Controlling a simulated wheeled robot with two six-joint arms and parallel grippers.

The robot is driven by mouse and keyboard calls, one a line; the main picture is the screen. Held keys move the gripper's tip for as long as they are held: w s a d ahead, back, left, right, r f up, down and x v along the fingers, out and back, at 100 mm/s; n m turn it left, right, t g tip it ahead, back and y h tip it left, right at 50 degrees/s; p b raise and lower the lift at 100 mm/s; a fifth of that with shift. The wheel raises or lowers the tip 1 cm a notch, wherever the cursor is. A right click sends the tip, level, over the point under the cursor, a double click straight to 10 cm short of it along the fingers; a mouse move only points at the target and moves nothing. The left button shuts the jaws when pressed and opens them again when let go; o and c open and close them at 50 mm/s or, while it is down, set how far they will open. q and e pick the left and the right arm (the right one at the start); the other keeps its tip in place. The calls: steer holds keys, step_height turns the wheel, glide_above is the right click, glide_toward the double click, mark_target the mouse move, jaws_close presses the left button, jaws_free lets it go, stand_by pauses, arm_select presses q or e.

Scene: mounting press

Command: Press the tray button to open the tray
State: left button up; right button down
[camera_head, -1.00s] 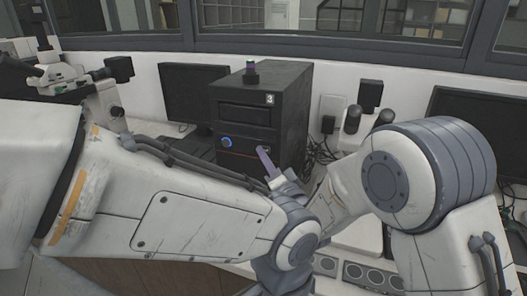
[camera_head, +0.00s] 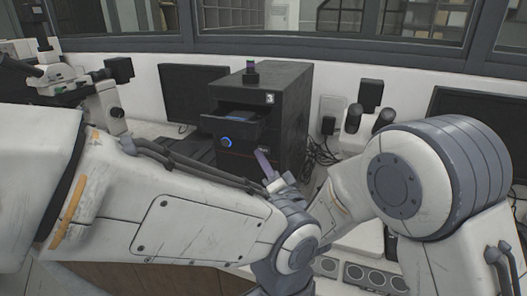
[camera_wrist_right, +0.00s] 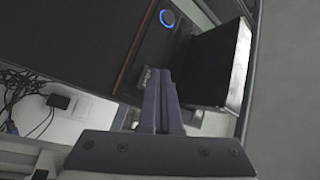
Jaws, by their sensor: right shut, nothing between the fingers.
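The black mounting press (camera_head: 285,117), marked 3, stands on the bench in the middle of the head view. Its tray (camera_head: 232,128) is slid out of the front at the upper part and holds something bluish. A round button ringed in blue light (camera_head: 226,143) sits on the front below the tray; it also shows at the top of the right wrist view (camera_wrist_right: 167,17). My right gripper (camera_head: 263,158) is shut and empty, with its purple-grey fingers close to the lower front of the press. In the right wrist view the closed fingers (camera_wrist_right: 160,85) point at that front. My left gripper is out of view.
A monitor (camera_head: 190,92) stands behind the press on the left, and a microscope (camera_head: 75,85) at far left. Another monitor (camera_head: 480,115) is at far right.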

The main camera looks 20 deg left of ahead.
steer(key=s+b, duration=0.1)
steer(key=s, duration=0.4)
steer(key=shift+a+b, duration=0.1)
steer(key=shift+b, duration=0.3)
stand_by(0.5)
